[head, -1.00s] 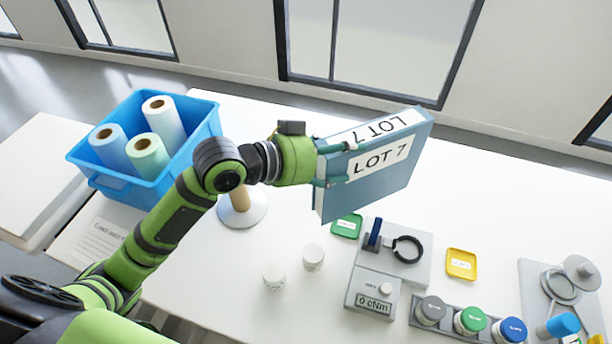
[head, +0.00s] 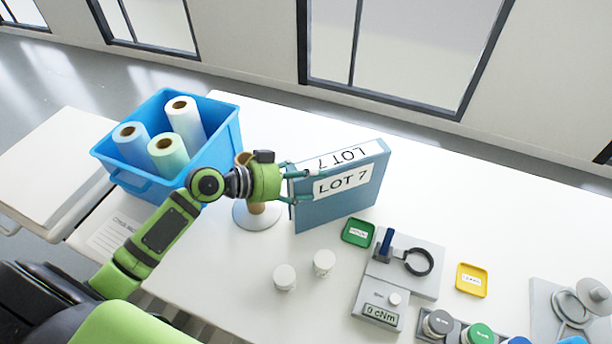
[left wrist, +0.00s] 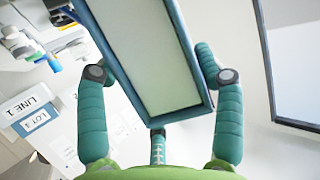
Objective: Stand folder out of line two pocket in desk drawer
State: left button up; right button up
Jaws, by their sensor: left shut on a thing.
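A blue-grey folder (head: 335,205) with white LOT 7 labels is upright, spine up, over the white table. My left gripper (head: 289,183) is shut on its left end; whether its bottom edge touches the table I cannot tell. In the left wrist view the folder (left wrist: 147,55) sits between the two teal fingers. That view also shows a LINE 1 label (left wrist: 38,103) at left, above a blue piece with a LOT label (left wrist: 34,122). No open desk drawer or line two pocket can be made out. My right gripper is not in view.
A blue bin (head: 110,165) with paper rolls stands at the left. A round-based stand (head: 256,218) is behind my gripper. Two white cups (head: 324,262), a green tray (head: 358,232), a torque gauge (head: 384,302) and a yellow tray (head: 471,280) lie in front. The table's back right is clear.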

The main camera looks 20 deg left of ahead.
pick_arm(q)
jog(key=shift+f, duration=0.1)
jog(key=o, duration=1.7)
